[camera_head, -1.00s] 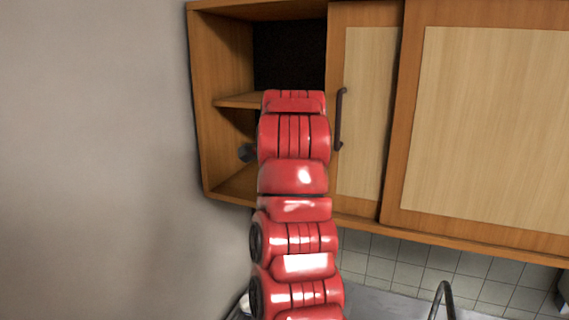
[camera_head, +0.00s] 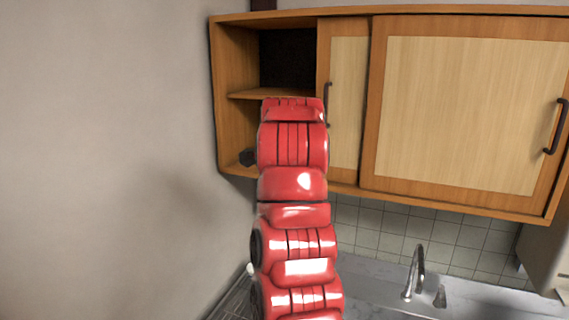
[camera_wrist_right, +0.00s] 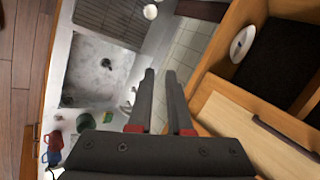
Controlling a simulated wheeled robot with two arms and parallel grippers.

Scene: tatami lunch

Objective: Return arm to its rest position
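My red arm (camera_head: 292,184) rises from the bottom of the head view and stands in front of the wall cabinet's open left section. The arm hides its own gripper there. In the right wrist view my right gripper (camera_wrist_right: 160,73) has its two dark fingers apart, with a narrow gap and nothing between them. Its fingers lie beside the cabinet, over the tiled wall and sink side. My left gripper is in neither view.
The wooden wall cabinet (camera_head: 378,100) has an open shelf section at left. A white round object (camera_wrist_right: 242,42) sits inside it. Below are the sink (camera_wrist_right: 84,92), a faucet (camera_head: 419,262), a green item (camera_wrist_right: 85,122) and a red mug (camera_wrist_right: 55,140). A bare wall (camera_head: 110,150) is at left.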

